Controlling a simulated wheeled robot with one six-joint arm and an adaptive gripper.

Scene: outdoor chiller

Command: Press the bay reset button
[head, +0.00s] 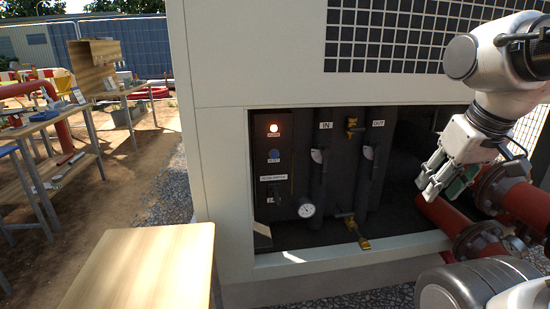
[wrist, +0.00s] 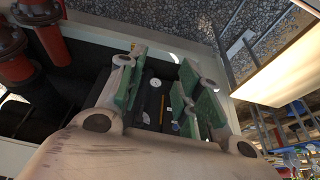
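The blue reset button (head: 273,156) is on a dark control panel (head: 272,181) inside the open bay of the chiller. A lit orange-white lamp (head: 273,128) is above it, and a labelled switch is below. My gripper (head: 436,182) is in front of the bay's right side, well to the right of the button and apart from it. In the wrist view, its green-padded fingers (wrist: 165,78) are spread with nothing held between them.
Dark pipes marked IN and OUT (head: 370,160), a round gauge (head: 306,210) and yellow-handled valves (head: 362,243) fill the bay. Red flanged pipes (head: 440,215) run near my gripper. A wooden table (head: 145,265) stands at the front left. Workbenches stand farther left.

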